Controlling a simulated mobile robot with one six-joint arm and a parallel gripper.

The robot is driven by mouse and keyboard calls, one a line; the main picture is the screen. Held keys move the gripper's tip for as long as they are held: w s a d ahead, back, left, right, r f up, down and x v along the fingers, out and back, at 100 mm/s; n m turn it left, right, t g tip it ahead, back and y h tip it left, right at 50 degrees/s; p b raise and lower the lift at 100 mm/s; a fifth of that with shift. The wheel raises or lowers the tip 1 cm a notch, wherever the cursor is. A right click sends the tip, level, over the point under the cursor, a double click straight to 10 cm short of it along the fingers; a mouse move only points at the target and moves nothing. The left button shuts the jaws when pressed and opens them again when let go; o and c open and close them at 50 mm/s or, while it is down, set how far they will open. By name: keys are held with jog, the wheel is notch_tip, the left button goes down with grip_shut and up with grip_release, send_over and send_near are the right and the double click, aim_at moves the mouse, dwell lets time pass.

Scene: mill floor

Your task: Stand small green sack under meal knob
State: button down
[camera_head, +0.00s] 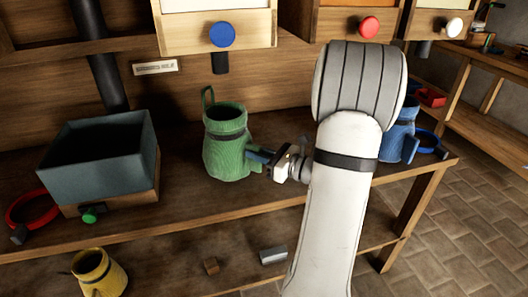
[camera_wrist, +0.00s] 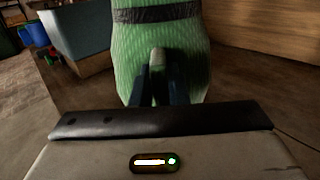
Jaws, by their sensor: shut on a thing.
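The small green sack (camera_head: 226,148) stands upright above the wooden bench, roughly below the blue knob (camera_head: 222,35); whether its base touches the bench is unclear. It has an open top, a dark band and a thin loop at the back. My gripper (camera_head: 266,160) is at its right side, shut on its protruding green tab. In the wrist view the sack (camera_wrist: 160,45) fills the upper middle, and the dark fingers (camera_wrist: 160,88) close on the tab. A red knob (camera_head: 369,26) and a white knob (camera_head: 454,27) are farther right. Which knob is for meal is not legible.
A dark teal bin (camera_head: 98,155) on a wooden base with a green knob (camera_head: 90,215) stands left. A red ring (camera_head: 33,208) lies beside it. A blue sack (camera_head: 398,142) is right behind my arm. A yellow sack (camera_head: 98,272) and small blocks are lower down.

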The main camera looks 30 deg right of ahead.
dwell(0.4)
jog(key=c, duration=1.3)
grip_release()
jog(key=shift+c, duration=0.2)
